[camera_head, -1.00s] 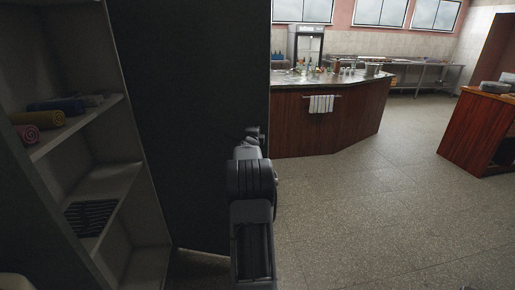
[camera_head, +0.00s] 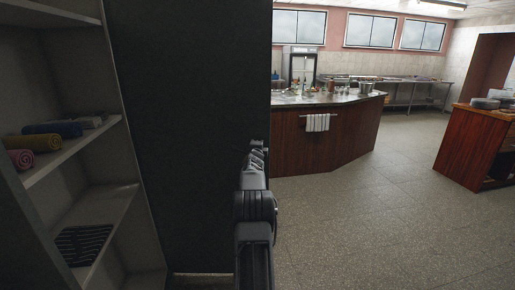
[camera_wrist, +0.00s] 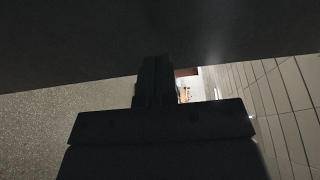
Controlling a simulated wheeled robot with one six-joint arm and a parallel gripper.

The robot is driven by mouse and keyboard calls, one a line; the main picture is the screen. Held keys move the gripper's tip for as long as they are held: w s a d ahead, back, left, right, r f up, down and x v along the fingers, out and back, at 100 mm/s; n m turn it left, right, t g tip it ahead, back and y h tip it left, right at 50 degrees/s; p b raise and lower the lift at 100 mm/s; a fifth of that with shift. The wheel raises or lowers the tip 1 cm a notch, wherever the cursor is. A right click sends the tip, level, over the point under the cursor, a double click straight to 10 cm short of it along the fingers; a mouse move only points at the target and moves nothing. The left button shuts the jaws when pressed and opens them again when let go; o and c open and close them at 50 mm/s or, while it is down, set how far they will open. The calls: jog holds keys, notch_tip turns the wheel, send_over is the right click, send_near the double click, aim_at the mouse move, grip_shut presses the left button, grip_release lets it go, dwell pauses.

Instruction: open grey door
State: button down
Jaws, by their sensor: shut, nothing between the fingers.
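The grey door (camera_head: 200,130) appears as a tall, dark panel just right of the open shelves in the head view. Its right edge is upright, and the shelf interior shows beside it. No handle is visible on the face I see. My gripper (camera_head: 257,152) is at that right edge, shut and empty. In the wrist view my gripper (camera_wrist: 156,75) points toward a broad dark surface (camera_wrist: 120,35), likely the door. I cannot tell whether they touch.
Shelves (camera_head: 105,195) with rolled towels (camera_head: 55,128) stand at left. A wooden counter (camera_head: 325,140) with a hanging towel is beyond the door. A wooden table (camera_head: 470,150) stands at right. Open tiled floor (camera_head: 370,220) lies between.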

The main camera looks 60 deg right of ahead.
jog(key=shift+f, duration=0.1)
jog(key=s+d+b+v, duration=0.1)
jog(key=s+b+v, duration=0.1)
jog(key=b+v, duration=0.5)
jog(key=v, duration=0.6)
jog(key=shift+s+a+b, duration=0.3)
jog(key=shift+s+b, duration=0.05)
jog(key=shift+b, duration=0.05)
